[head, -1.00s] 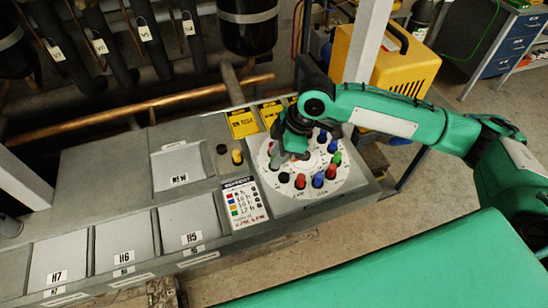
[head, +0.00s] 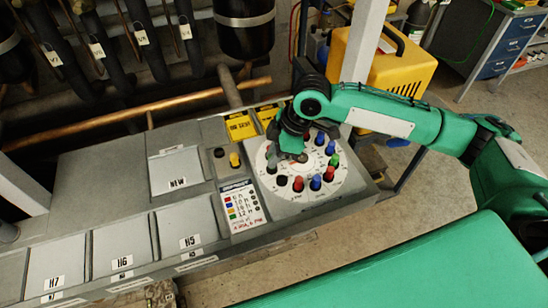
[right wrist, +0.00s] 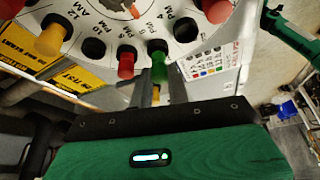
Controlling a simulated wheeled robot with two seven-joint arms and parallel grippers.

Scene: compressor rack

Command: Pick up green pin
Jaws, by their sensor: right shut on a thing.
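The pins stand in a round white dial (head: 345,181) on the grey rack. My right gripper (head: 296,156) reaches down over the left part of this dial. In the right wrist view, a green pin (right wrist: 158,62) stands at the tips of my right gripper (right wrist: 149,84), and the fingers are shut on it. The pin's lower end is hidden from me. A red pin (right wrist: 126,63) stands close beside it. Another green pin (head: 335,160) shows at the dial's right side in the head view. My left gripper is not in view.
Red (head: 298,184), blue (head: 315,183) and black pins crowd the dial around my gripper. A colour-key card (head: 243,207) lies left of the dial. A yellow machine (head: 397,62) and a pale post stand behind. The panel's left part is clear.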

